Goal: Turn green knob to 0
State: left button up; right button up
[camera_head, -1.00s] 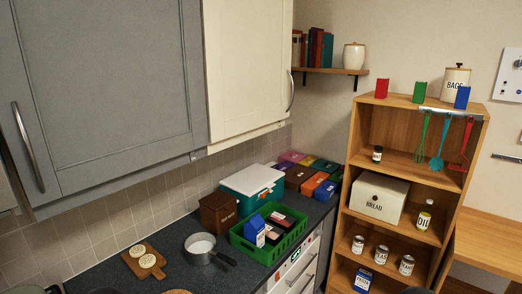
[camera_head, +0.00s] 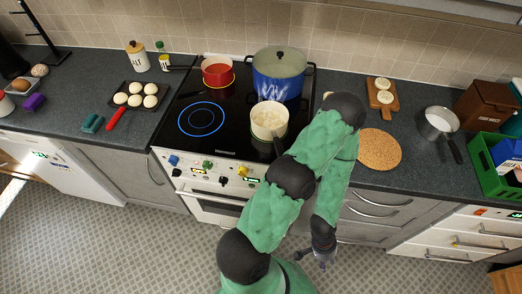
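The green knob (camera_head: 207,165) is on the front panel of the stove (camera_head: 215,172), between a blue knob (camera_head: 173,160) on its left and a yellow knob (camera_head: 242,170) on its right. Its pointer and the digits on the small displays are too small to read. My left gripper (camera_head: 322,262) hangs low in front of the drawers, right of and below the green knob, well apart from it. Its fingers are too small to tell whether they are open or shut. My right gripper is not in view.
A red pot (camera_head: 217,73), a blue pot (camera_head: 278,72) and a cream pan (camera_head: 268,122) stand on the cooktop. The pan's handle points forward, by my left arm. The left front burner ring (camera_head: 201,119) glows blue and is empty. The floor (camera_head: 120,240) before the stove is clear.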

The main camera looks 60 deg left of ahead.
aim_at(207, 165)
jog(key=l+u, duration=0.1)
jog(key=u, duration=1.55)
jog(key=k+u, duration=0.25)
jog(key=k+j+u, duration=0.1)
jog(key=u, duration=0.2)
